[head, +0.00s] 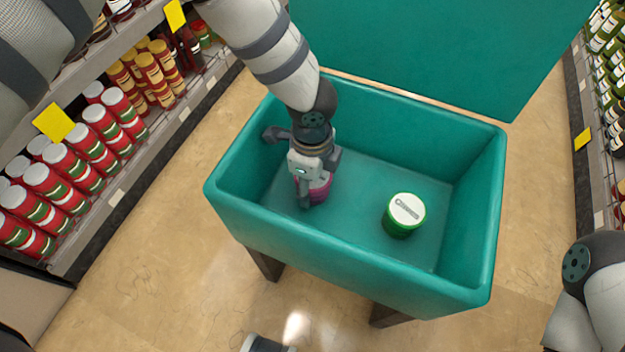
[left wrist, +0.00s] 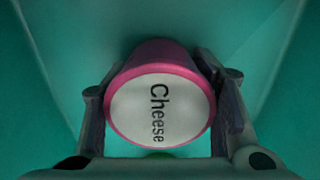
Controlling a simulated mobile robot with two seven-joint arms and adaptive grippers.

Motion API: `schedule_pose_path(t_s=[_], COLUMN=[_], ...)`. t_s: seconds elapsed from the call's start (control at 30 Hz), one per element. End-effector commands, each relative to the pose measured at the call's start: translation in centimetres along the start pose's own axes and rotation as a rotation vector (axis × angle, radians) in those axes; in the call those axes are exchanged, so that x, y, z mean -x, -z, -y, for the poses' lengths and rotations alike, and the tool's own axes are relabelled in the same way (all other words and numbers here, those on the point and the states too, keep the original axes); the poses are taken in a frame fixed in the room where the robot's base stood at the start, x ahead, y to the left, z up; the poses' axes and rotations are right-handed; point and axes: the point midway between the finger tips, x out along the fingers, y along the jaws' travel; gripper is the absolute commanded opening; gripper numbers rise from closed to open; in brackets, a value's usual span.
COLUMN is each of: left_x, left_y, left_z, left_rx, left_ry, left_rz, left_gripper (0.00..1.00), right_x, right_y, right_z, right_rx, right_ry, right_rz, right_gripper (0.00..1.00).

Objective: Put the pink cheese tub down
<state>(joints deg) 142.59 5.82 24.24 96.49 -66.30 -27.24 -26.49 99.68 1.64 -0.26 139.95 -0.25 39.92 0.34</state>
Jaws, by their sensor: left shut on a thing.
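My left gripper (head: 316,172) reaches down inside the teal bin (head: 350,272), in its left half. It is shut on the pink cheese tub (head: 320,190), which is mostly hidden behind the gripper in the head view. In the left wrist view the pink tub (left wrist: 157,106) sits between the two fingers of the left gripper (left wrist: 160,110), its white "Cheese" lid facing the camera. I cannot tell whether the tub touches the bin floor. My right gripper is not in view.
A green tub with a white lid (head: 404,214) stands in the bin's right half. Bare floor shows between them. The bin's raised teal panel (head: 430,50) is behind. Shelves with red jars (head: 60,180) are at left, bottles (head: 606,70) at right.

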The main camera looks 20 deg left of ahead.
Motion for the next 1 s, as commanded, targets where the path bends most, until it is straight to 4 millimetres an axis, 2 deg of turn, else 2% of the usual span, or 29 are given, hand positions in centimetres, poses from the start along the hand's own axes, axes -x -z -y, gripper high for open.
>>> schedule_pose_path(t_s=[0.03,0.1,0.47,0.57,0.8,0.9,1.0], left_x=[-0.1,-0.1,0.5,2.5,9.2,11.1,12.1], left_y=[0.0,0.0,0.0,0.1,0.0,0.0,0.0], left_z=[0.0,0.0,0.0,0.2,0.1,0.1,0.0], left_rx=[0.000,0.000,0.000,-0.001,0.001,0.000,0.001], left_ry=[-0.001,0.000,0.001,0.006,0.006,0.004,0.001], left_rz=[0.000,0.000,-0.002,-0.001,-0.001,0.000,-0.001], left_gripper=[0.56,0.72,0.72,0.72,0.72,0.72,0.72], right_x=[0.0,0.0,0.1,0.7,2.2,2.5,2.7], right_y=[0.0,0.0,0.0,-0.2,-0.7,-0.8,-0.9], right_z=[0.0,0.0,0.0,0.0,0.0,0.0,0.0], right_rx=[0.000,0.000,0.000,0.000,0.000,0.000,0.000], right_ry=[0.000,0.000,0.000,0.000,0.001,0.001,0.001], right_rz=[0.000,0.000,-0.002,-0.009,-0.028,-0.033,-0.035], right_gripper=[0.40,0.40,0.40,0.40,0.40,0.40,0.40])
